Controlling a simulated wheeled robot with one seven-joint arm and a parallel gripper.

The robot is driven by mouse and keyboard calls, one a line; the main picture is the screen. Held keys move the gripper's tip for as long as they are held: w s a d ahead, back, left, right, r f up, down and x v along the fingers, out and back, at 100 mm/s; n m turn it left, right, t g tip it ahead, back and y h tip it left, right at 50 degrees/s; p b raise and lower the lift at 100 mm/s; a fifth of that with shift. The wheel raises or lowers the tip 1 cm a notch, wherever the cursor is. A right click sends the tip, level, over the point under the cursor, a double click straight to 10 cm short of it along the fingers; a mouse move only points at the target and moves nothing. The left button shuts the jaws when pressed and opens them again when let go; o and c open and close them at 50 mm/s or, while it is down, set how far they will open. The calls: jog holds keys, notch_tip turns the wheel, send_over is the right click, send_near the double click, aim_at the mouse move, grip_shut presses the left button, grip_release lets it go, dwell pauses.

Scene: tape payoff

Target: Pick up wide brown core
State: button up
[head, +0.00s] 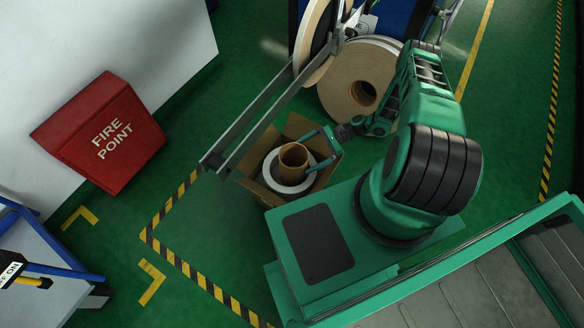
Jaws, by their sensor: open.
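The wide brown core (293,157) is a short brown tube standing roughly upright in an open cardboard box (254,187) on the floor. A white ring-shaped roll (278,185) lies around or under it in the box; I cannot tell which. My gripper (318,150) is open at the box's right side, with its fingers reaching over the rim close to the core. One finger shows near the core's upper right and the other near its lower right. I cannot tell whether they touch it. The core's lower part is hidden inside the box.
A long grey metal rail (252,118) slants above the box's left side. Large tape rolls (361,80) stand behind it. A red fire point box (99,132) is at the left by the wall. Green floor with striped tape (186,268) is clear at the lower left.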

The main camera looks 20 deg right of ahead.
jog(key=x, duration=0.5)
jog(key=shift+a+f, duration=0.15)
jog(key=shift+a, duration=0.2)
jog(key=c, duration=1)
